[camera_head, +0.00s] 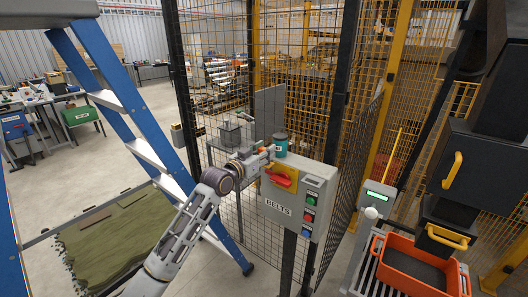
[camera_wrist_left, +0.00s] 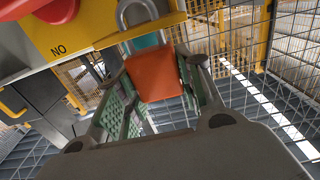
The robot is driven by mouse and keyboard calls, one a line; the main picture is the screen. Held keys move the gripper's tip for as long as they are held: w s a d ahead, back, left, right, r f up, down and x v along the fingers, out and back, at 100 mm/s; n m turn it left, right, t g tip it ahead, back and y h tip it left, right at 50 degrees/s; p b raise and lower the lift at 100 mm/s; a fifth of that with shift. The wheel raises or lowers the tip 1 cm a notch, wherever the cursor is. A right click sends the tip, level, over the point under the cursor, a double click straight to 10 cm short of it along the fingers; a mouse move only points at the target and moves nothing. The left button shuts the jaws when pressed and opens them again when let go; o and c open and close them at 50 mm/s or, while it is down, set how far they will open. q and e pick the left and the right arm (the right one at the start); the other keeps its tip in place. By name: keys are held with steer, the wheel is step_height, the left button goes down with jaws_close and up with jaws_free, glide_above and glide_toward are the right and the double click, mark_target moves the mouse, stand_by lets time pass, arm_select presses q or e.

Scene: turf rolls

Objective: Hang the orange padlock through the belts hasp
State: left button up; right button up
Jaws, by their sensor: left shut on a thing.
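The orange padlock (camera_wrist_left: 152,74) is between the fingers of my left gripper (camera_wrist_left: 155,88), which is shut on its body. Its grey shackle (camera_wrist_left: 135,14) points up in the wrist view and overlaps the edge of the yellow plate (camera_wrist_left: 100,22). I cannot tell whether the shackle passes through a hole there. In the head view my left gripper (camera_head: 266,155) is at the upper left of the grey BELTS box (camera_head: 283,209), close to its red switch handle (camera_head: 283,180) and yellow plate. The padlock is mostly hidden there. My right gripper is not in view.
A teal cylindrical thing (camera_head: 281,144) stands by the box's top edge. Green and red buttons (camera_head: 310,201) are on the box's right side. Mesh fencing (camera_head: 345,170) stands behind it. A blue ladder (camera_head: 112,95) is at left, an orange crate (camera_head: 412,279) at lower right.

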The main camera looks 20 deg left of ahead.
arm_select(q)
steer(key=shift+f+b, duration=0.35)
steer(key=shift+f, duration=0.3)
steer(key=o, duration=1.1)
steer(key=shift+o, duration=0.2)
steer(key=shift+s, duration=0.2)
steer(key=v, duration=1.1)
steer(key=shift+s+a, duration=0.15)
steer(key=shift+s, duration=0.15)
steer(key=shift+r, duration=0.15)
stand_by(0.5)
